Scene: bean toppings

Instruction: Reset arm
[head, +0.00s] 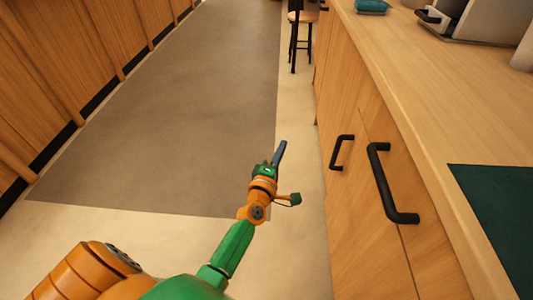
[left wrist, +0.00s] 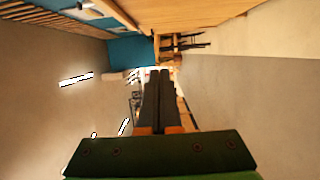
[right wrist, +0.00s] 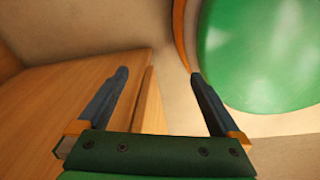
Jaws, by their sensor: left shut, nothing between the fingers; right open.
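My left gripper (head: 279,153) extends forward over the floor in the head view, left of the wooden counter (head: 435,75). In the left wrist view its two dark fingers (left wrist: 160,75) lie together with nothing between them. My right gripper is not in the head view. In the right wrist view my right gripper (right wrist: 158,78) has its fingers spread wide apart and empty, beside a wooden cabinet surface (right wrist: 65,105).
Black handles (head: 390,185) stick out from the cabinet front right of my left arm. A dark green mat (head: 500,215) and a grey machine (head: 485,18) are on the counter. A stool (head: 302,18) stands far ahead. The grey floor mat (head: 175,105) is clear.

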